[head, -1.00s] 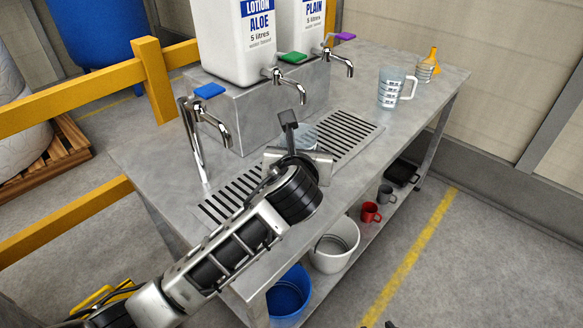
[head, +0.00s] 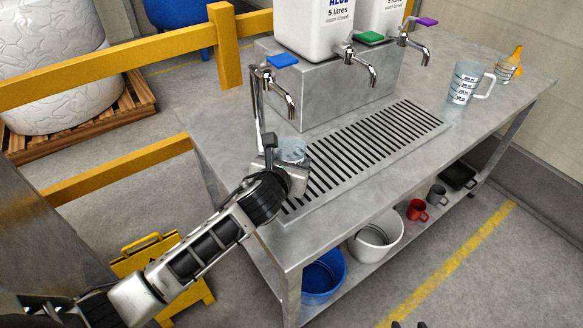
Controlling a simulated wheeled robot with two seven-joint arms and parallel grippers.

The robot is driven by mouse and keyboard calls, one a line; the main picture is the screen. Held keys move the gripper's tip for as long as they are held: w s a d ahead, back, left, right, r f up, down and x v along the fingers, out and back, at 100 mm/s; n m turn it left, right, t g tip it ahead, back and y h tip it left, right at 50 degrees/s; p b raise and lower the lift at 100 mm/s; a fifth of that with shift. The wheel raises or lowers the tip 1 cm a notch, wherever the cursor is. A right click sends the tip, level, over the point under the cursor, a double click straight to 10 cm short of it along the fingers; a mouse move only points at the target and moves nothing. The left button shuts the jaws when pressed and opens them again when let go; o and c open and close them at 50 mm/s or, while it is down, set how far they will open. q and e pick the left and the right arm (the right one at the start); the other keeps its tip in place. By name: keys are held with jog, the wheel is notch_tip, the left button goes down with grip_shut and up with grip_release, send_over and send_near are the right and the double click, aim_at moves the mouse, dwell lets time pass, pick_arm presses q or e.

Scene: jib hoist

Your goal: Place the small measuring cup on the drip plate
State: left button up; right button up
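The drip plate (head: 370,150) is a slotted metal grille let into the bench top. The small measuring cup (head: 292,150), clear and see-through, shows just beyond my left gripper (head: 283,158), near the plate's left end and below the blue-levered tap (head: 288,85). The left gripper appears shut on the cup; one dark finger stands at its left side, and the wrist hides the cup's lower part. I cannot tell whether the cup touches the plate. Two dark fingertips of my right gripper (head: 409,324) show apart at the bottom edge, with nothing seen between them.
A larger measuring jug (head: 466,84) and a yellow-topped funnel item (head: 510,64) stand at the bench's right. A blue bucket (head: 322,275), white bucket (head: 376,237) and mugs (head: 417,209) sit below.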

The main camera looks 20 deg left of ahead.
pick_arm(q)
jog(key=shift+d+f, duration=0.1)
jog(key=shift+f, duration=0.85)
jog(key=shift+f, duration=0.1)
jog(key=o, duration=1)
jog(key=p+v, duration=0.1)
jog(key=v, duration=1.1)
